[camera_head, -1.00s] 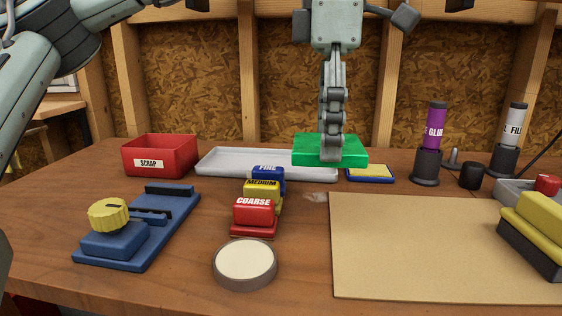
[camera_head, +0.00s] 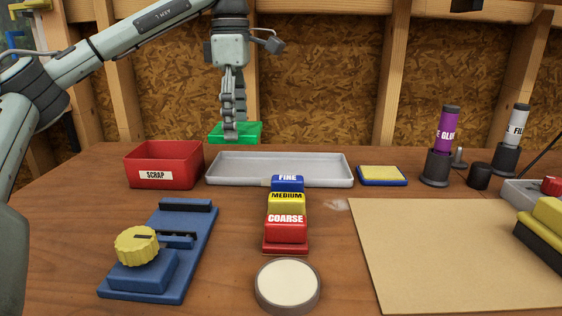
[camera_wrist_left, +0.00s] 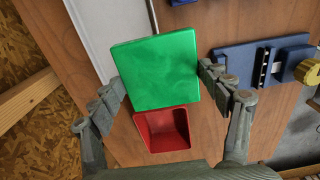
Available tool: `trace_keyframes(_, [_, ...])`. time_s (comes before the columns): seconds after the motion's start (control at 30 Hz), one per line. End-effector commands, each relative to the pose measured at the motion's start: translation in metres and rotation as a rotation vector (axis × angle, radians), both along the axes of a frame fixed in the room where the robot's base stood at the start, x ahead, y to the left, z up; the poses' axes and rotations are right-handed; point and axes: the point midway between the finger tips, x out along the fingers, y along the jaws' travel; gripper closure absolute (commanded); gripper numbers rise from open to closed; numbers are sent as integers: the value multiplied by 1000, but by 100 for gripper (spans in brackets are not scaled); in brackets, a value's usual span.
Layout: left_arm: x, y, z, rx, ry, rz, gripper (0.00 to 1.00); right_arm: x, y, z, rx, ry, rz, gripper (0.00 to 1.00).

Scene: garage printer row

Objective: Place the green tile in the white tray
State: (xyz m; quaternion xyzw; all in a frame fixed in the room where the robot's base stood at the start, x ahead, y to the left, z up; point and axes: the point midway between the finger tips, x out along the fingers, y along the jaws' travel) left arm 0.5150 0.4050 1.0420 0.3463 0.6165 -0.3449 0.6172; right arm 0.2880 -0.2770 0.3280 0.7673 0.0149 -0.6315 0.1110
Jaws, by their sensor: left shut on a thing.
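The green tile (camera_head: 222,128) is held in the air by my left gripper (camera_head: 235,135), whose fingers hang down over it in the head view. In the left wrist view the tile (camera_wrist_left: 155,70) lies flat between the two fingers of the left gripper (camera_wrist_left: 163,83), which touch its opposite sides. The white tray (camera_head: 285,181) rests empty on the bench. The tile appears above the tray's far left end, with a gap between them. In the wrist view a pale strip of the tray (camera_wrist_left: 95,25) shows beyond the tile, partly hidden by it. My right gripper is not in view.
A red SCRAP bin (camera_head: 165,178) stands just left of the tray. A yellow-topped blue pad (camera_head: 381,176) lies right of it. COARSE, MEDIUM and FINE blocks (camera_head: 286,230) stand in front. A blue fixture (camera_head: 180,240) is front left; glue holders (camera_head: 437,167) stand right.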

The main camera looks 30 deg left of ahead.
Motion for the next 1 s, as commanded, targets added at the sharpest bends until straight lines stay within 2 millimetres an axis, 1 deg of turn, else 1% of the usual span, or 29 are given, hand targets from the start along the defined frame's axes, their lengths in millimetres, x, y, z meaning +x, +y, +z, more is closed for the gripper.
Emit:
trace_keyframes(0.03, [8,-4,-8,-3,9,-2,55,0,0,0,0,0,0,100])
trace_keyframes(0.17, [33,-14,-25,-4,9,-3,55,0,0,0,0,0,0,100])
trace_keyframes(0.2, [43,-17,-32,-4,6,-2,55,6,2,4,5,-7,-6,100])
trace_keyframes(0.27, [56,-22,-41,-4,7,-1,55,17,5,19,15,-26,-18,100])
trace_keyframes(0.37, [74,-27,-49,-3,5,-1,55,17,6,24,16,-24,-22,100])
trace_keyframes(0.5, [91,-32,-57,-2,3,1,55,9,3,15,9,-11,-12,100])
trace_keyframes(0.67, [97,-33,-65,-2,3,1,55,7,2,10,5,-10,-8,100])
trace_keyframes(0.9, [96,-33,-97,-1,4,2,55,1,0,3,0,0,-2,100])
trace_keyframes(1.0, [96,-33,-102,-2,2,1,55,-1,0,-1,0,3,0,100])
